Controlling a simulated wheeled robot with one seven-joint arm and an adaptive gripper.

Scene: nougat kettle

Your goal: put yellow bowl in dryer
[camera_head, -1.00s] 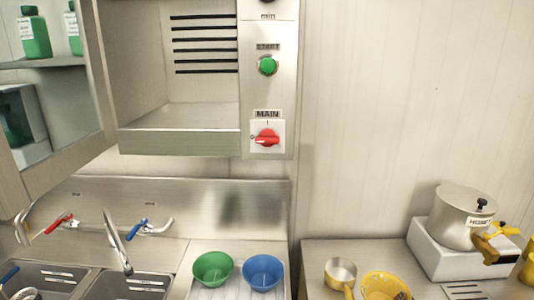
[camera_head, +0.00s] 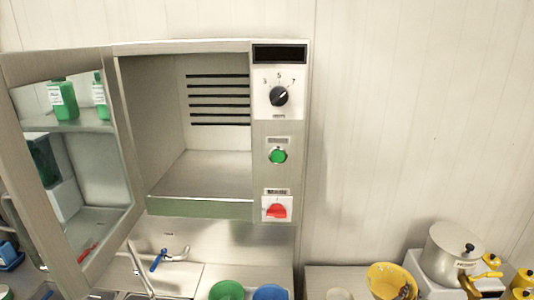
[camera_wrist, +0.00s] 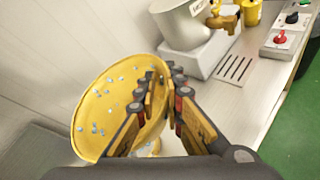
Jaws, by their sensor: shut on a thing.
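The yellow bowl (camera_wrist: 98,118) is tilted in the wrist view, with small pale specks or drops on its inside. My gripper (camera_wrist: 165,80) is shut on its right-hand rim. The bowl also shows at the bottom right of the head view (camera_head: 384,279), beside the pot. The dryer (camera_head: 222,134) is the metal cabinet on the wall, with black slots at its back. Its door (camera_head: 128,110) stands open to the left and its chamber looks empty. My gripper is well to the right of and below the dryer opening.
A green bowl (camera_head: 227,290) and a blue bowl (camera_head: 270,292) sit below the dryer. A metal pot (camera_head: 447,254) stands on a white base at the right. The wall right of the dryer is clear.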

